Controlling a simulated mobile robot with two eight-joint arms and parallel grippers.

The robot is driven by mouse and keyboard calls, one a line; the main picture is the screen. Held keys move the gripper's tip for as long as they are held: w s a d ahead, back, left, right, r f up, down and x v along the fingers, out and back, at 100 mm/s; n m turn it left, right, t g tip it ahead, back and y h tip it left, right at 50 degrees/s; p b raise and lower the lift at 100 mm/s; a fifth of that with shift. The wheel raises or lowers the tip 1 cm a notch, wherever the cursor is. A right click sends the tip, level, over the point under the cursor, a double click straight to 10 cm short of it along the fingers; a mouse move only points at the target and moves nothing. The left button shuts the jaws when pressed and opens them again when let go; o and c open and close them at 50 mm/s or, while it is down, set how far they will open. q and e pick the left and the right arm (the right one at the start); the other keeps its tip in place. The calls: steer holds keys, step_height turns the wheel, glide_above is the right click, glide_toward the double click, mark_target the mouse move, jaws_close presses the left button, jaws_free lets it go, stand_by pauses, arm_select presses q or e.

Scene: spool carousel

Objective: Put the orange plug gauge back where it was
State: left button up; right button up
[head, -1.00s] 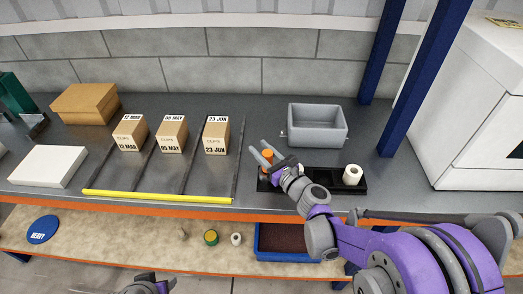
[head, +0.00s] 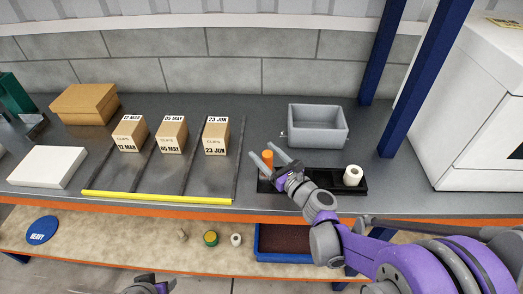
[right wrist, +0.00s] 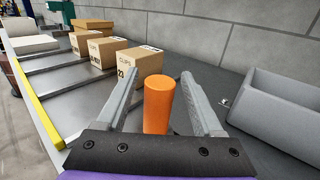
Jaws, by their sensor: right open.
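The orange plug gauge (head: 267,161) stands upright at the left end of the black tray (head: 325,185) on the bench. In the right wrist view the plug gauge (right wrist: 158,104) shows as a plain orange cylinder between the two fingers. My right gripper (head: 267,152) is open, with a finger on either side of the plug gauge; gaps show on both sides in the right wrist view (right wrist: 158,82). The foot of the plug gauge is hidden by my gripper. My left gripper (head: 150,286) shows only partly at the bottom edge, and its fingers cannot be made out.
A white roll-like cylinder (head: 352,176) stands at the tray's right end. A grey bin (head: 318,138) is behind the tray. Several dated cartons (head: 170,138) stand in lanes to the left, behind a yellow strip (head: 157,197). A blue post (head: 412,95) rises at the right.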

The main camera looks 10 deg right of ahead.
steer(key=v, duration=1)
steer(key=s+a+f+n+g, duration=0.7)
steer(key=s+n+g, duration=0.15)
steer(key=n, duration=0.95)
steer(key=s+d+f+n+g+h, duration=0.3)
steer(key=s+d+n+h, duration=0.3)
steer(key=s+n, duration=0.3)
steer(key=n, duration=0.4)
steer(key=shift+s+d+f+n+h+b, duration=0.3)
steer(key=shift+d+f+h+b, duration=0.05)
steer(key=shift+h+b, duration=0.05)
